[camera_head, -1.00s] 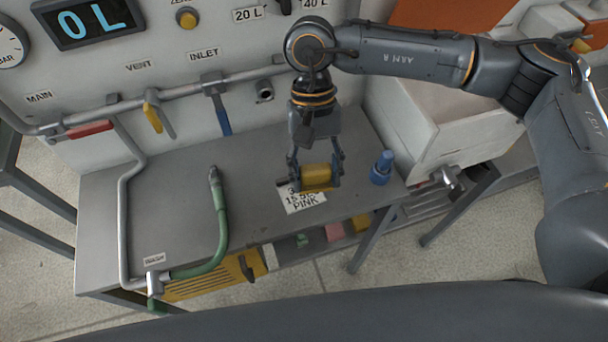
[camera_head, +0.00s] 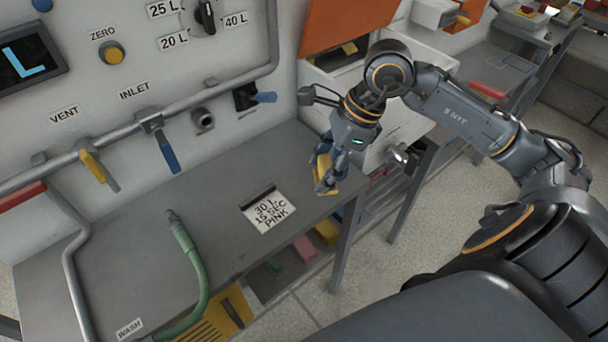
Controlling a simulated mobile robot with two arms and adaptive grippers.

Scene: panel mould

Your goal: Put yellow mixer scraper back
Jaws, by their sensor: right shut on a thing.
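My right gripper (camera_head: 328,184) is shut on the yellow scraper (camera_head: 326,170), near the right end of the grey worktop (camera_head: 150,240). Its fingers cover part of the scraper. The scraper looks close to the worktop, but I cannot tell whether it touches it. My left gripper is out of view.
A white card (camera_head: 269,212) reading "30 L 15 SEC PINK" lies left of the gripper. A green hose (camera_head: 196,268) lies further left. Yellow (camera_head: 328,232) and pink (camera_head: 305,248) items sit below the worktop. An open-fronted white cabinet with an orange flap (camera_head: 350,22) stands behind.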

